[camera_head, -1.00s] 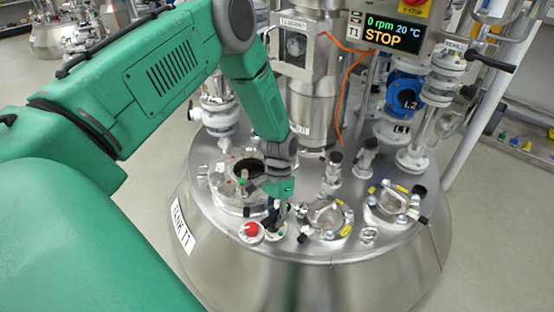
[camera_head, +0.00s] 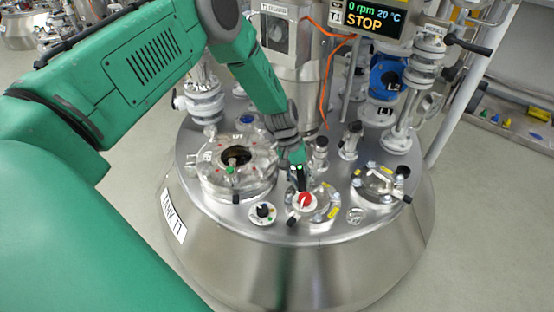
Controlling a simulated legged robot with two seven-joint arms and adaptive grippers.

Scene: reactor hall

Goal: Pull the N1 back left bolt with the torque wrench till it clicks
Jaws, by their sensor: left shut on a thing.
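My left gripper (camera_head: 299,176) points down over the tank lid and is shut on the torque wrench (camera_head: 305,201). The part of the wrench that shows best is a round white head with a red top, just below the fingers. The head overlaps the left side of the middle clamped port (camera_head: 329,207). I cannot tell whether it touches a bolt, and the wrench's shaft is hidden or too small to make out. The port's name is not readable, and the gripper and wrench cover its back left part. My right gripper is not in view.
An open round port (camera_head: 238,187) lies left of the wrench, with a black-and-white knob (camera_head: 263,212) in front of it. Another clamped port (camera_head: 380,183) is to the right. Short valves (camera_head: 350,141) and the agitator column stand behind. A display (camera_head: 376,16) reads STOP.

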